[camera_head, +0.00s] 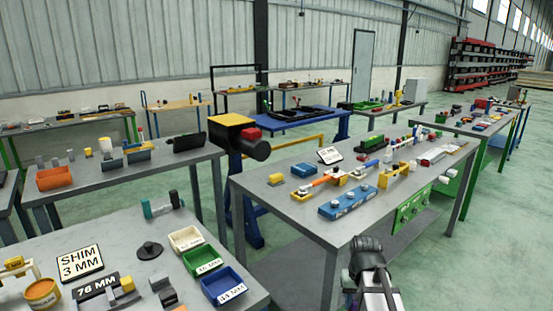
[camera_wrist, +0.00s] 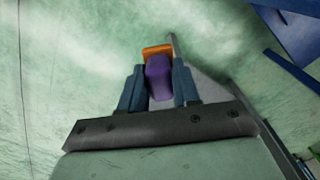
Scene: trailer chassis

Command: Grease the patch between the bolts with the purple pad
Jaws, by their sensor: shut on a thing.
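In the wrist view, the fingers of my gripper (camera_wrist: 159,84) are closed on the sides of a purple pad (camera_wrist: 158,77). An orange piece (camera_wrist: 157,50) sits at the pad's far end. The pad is held over green floor, with a grey surface edge close to it. In the head view, a dark end part of my arm shows at the lower middle right, in front of the right bench (camera_head: 285,213); the pad cannot be made out clearly there. An orange bar (camera_head: 326,181) with small fittings lies on that bench. I cannot tell which spot is the patch between the bolts.
The right bench also carries a blue block (camera_head: 350,200), a yellow bracket (camera_head: 392,176) and a sign. The near left bench holds white, green and blue bins (camera_head: 222,288) and a SHIM 3 MM sign (camera_head: 81,262). A yellow-topped dark unit (camera_head: 236,134) stands between the benches.

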